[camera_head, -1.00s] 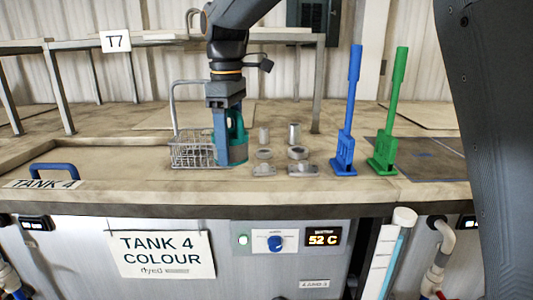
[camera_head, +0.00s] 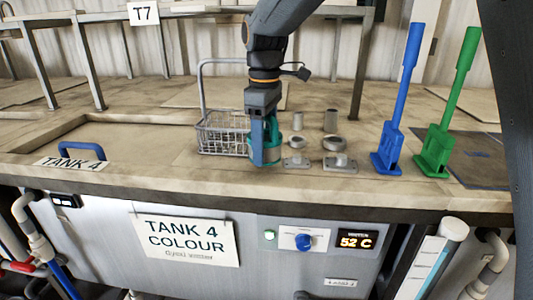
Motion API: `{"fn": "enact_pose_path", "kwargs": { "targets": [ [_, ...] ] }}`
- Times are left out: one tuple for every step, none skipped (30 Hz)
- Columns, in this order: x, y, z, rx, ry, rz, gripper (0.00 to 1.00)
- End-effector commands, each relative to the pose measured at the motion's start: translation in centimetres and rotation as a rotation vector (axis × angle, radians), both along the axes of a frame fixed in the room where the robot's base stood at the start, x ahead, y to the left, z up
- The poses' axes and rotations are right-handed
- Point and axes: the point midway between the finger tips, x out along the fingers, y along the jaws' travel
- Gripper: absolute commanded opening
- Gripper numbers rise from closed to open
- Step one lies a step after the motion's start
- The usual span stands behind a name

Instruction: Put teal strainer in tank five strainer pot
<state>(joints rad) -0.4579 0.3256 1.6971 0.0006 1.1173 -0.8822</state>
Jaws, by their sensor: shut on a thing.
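My gripper (camera_head: 265,152), with blue fingers, points down and is shut on the teal strainer (camera_head: 273,128). One finger covers most of the strainer, so only its teal edge and upper part show. The strainer is low over the worktop, just right of the wire basket and left of some small metal fittings. I cannot tell whether it touches the worktop. No tank five label or strainer pot can be made out in this view.
A wire basket (camera_head: 222,140) with a tall handle stands close left. Metal fittings (camera_head: 338,162) stand close right. Blue (camera_head: 388,150) and green (camera_head: 435,152) upright paddles stand farther right. A blue-handled lid labelled TANK 4 (camera_head: 75,163) lies left. A T7 sign (camera_head: 143,13) hangs behind.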

Motion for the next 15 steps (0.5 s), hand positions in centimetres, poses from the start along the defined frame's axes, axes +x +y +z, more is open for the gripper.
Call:
{"fn": "enact_pose_path", "kwargs": {
  "targets": [
    [-0.1,0.0,-0.5,-0.001,0.003,0.000,0.39],
    [-0.1,-0.1,-0.9,-0.001,0.003,0.000,0.39],
    [-0.1,-0.1,-1.5,-0.002,0.005,0.000,0.39],
    [-0.1,-0.1,-1.9,-0.003,0.006,0.000,0.39],
    [-0.1,0.0,-2.3,-0.002,0.005,0.000,0.39],
    [-0.1,-0.1,-2.8,-0.002,0.004,0.000,0.39],
    [-0.1,0.0,-3.0,-0.001,0.003,0.000,0.39],
    [-0.1,0.0,-3.2,-0.001,0.002,0.000,0.39],
    [0.0,0.0,-3.4,-0.001,0.001,0.000,0.39],
    [0.0,0.0,-3.4,0.000,0.001,0.000,0.39],
    [0.0,0.0,-3.4,0.000,0.000,0.000,0.39],
    [0.0,0.0,-3.4,0.000,0.000,0.000,0.39],
    [0.0,0.0,-3.4,0.000,0.000,0.000,0.39],
    [0.0,0.0,-3.4,0.000,0.000,0.000,0.39],
    [0.0,0.0,-3.4,0.000,0.001,0.000,0.39]
  ]
}}
